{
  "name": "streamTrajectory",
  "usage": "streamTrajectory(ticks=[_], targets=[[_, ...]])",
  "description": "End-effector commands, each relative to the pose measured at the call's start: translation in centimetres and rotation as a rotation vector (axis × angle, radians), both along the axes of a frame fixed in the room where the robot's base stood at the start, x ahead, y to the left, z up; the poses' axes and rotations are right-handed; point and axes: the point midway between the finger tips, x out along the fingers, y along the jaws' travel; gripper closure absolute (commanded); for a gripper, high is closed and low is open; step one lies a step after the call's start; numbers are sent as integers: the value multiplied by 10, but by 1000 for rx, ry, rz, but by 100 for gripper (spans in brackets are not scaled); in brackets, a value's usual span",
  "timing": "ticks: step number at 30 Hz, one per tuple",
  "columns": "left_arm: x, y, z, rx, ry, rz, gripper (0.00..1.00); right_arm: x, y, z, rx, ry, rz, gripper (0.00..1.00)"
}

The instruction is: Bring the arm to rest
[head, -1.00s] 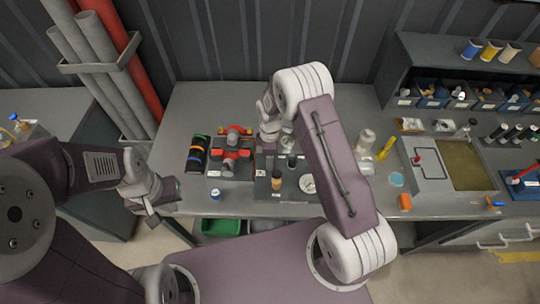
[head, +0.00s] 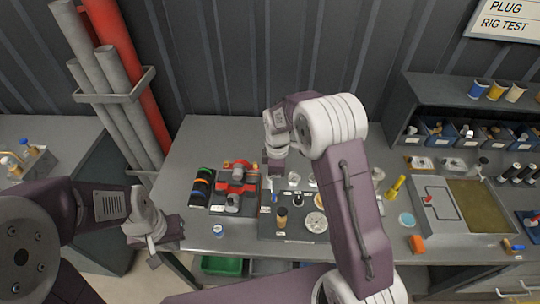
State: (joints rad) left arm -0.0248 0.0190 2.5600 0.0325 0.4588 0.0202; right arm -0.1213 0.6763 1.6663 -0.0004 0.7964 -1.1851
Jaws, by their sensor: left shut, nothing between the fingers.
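My left gripper (head: 168,240) is shut and empty. It hangs in front of the left front corner of the workbench (head: 190,145), apart from the things on it. My right arm reaches up and over the bench. Its gripper (head: 274,178) points down just right of the red valve block (head: 237,178), above the dark tray (head: 285,229). I cannot see its fingertips well enough to tell whether they are open, or whether they touch anything.
Small fittings and a round disc (head: 316,222) lie on the tray. A blue-capped jar (head: 217,230) stands near the front edge. A test basin (head: 470,203) is at the right, below a shelf of bins (head: 440,133). Upright pipes (head: 122,70) stand at the left.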

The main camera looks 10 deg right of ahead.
Motion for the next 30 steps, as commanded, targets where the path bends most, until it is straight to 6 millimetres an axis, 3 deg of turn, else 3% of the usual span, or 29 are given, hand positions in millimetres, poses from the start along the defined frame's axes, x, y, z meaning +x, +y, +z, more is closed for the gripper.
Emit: streamTrajectory(ticks=[5,9,11,14,18,21,23,25,30], targets=[[0,0,-3,0,0,0,100,0,-1,-2,0,-1,-2,38],[0,0,-18,0,0,0,100,7,-10,22,9,-78,-25,38],[0,0,-27,0,0,0,100,-11,-17,30,11,-92,-46,38],[0,0,-41,0,0,0,100,-58,-30,34,25,-110,-215,38],[0,0,-51,0,0,0,100,-134,-39,17,55,-105,-657,38],[0,0,-48,0,0,0,100,-174,-40,2,61,-76,-970,38],[0,0,-48,0,0,0,100,-185,-41,-6,60,-59,-1112,38],[0,0,-47,0,0,0,100,-183,-40,-7,74,-69,-1232,38],[0,0,-47,0,0,0,100,-180,-40,-6,86,-75,-1333,38]])
